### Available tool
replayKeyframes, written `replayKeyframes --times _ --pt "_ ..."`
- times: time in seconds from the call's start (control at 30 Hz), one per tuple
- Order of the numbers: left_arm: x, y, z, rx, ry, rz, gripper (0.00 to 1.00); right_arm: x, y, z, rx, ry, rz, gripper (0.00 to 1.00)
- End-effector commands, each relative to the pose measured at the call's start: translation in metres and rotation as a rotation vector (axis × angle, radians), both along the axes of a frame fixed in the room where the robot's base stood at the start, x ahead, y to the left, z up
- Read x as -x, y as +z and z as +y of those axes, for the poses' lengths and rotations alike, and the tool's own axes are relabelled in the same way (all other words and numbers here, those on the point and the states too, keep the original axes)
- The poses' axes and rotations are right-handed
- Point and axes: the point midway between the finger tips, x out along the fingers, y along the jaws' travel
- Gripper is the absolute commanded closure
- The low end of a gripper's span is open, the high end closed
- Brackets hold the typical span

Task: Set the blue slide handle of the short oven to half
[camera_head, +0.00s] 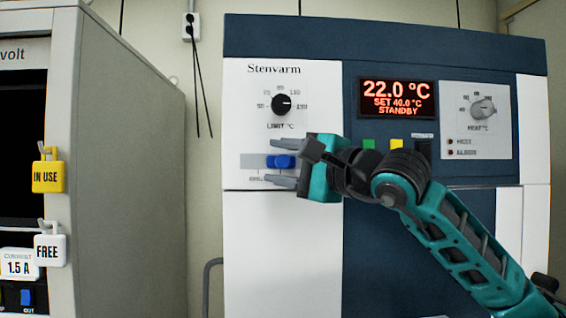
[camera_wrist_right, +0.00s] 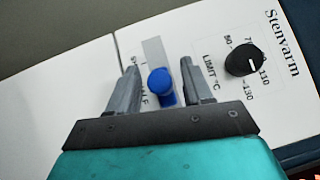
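The short oven is the white and dark blue Stenvarm unit (camera_head: 283,90). Its blue slide handle (camera_head: 280,161) sits on a grey track (camera_head: 251,161) on the white panel, with bare track to its left. In the right wrist view the blue handle (camera_wrist_right: 160,84) stands beside lettering that appears to end in "ALF"; the rest is partly hidden by a finger. My right gripper (camera_head: 270,161) is open, with one finger above and one below the handle. In the wrist view the fingers (camera_wrist_right: 158,62) flank the handle with visible gaps. My left gripper is not in view.
Above the slide is the black limit knob (camera_head: 282,104). To the right are a red display (camera_head: 397,98), a green button (camera_head: 369,144), a yellow button (camera_head: 397,144) and a grey knob (camera_head: 483,107). A grey cabinet (camera_head: 120,170) with yellow and white tags stands at left.

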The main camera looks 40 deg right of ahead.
Motion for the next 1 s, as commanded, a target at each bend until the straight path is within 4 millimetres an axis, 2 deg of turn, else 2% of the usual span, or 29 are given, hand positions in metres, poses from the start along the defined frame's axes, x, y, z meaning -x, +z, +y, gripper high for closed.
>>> replayKeyframes --times 0.23,0.37,0.7,1.0 --pt "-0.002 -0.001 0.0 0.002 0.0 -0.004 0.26 0.002 -0.001 -0.001 0.0 0.0 -0.001 0.5" --pt "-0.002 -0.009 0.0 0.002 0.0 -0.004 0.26 0.013 -0.005 -0.004 0.001 -0.003 -0.001 0.5" --pt "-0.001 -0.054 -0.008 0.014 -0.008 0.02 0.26 0.071 -0.016 -0.017 0.002 -0.005 -0.002 0.5" --pt "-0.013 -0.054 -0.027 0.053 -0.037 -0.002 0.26 0.111 -0.016 -0.026 -0.002 0.0 -0.004 0.5"
